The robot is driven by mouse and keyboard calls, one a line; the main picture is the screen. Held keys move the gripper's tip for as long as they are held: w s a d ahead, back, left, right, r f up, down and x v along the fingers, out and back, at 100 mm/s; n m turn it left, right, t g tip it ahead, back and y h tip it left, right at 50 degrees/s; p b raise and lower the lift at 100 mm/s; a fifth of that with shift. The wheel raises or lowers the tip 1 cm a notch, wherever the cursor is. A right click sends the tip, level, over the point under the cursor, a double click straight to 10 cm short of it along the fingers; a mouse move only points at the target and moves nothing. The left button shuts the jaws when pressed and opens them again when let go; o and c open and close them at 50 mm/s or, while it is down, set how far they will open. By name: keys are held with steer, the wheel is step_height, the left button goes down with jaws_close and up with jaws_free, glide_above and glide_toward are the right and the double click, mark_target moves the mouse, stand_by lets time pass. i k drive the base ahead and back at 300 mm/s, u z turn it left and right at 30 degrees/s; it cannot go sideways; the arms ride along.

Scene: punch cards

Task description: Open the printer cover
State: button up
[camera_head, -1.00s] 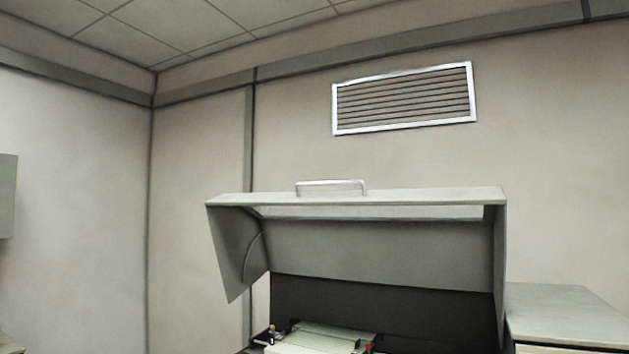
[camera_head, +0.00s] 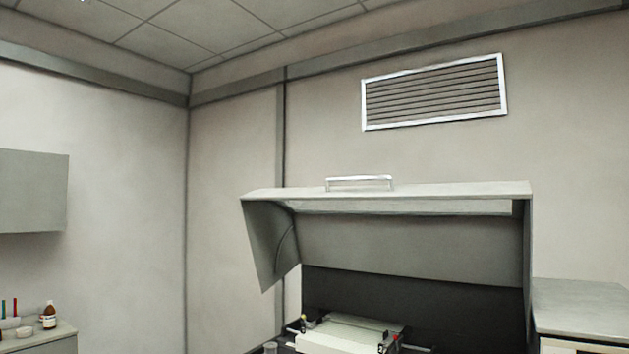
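The printer cover (camera_head: 400,246) is a grey hood that stands raised and open in the lower right half of the head view. Its silver handle (camera_head: 359,183) sits on the top near the front edge. Below the cover, the printer mechanism (camera_head: 352,334) shows a pale flat part with small yellow and red pieces at its sides. Its lower part is cut off by the frame edge. My gripper is not in view.
A light cabinet (camera_head: 583,308) stands close on the right of the printer. At the left, a wall cabinet (camera_head: 32,190) hangs above a counter (camera_head: 52,337) with a brown bottle (camera_head: 48,315). A vent (camera_head: 434,91) is high on the wall.

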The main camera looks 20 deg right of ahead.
mark_target(494, 249)
steer(key=z, duration=0.05)
steer(key=i, duration=0.95)
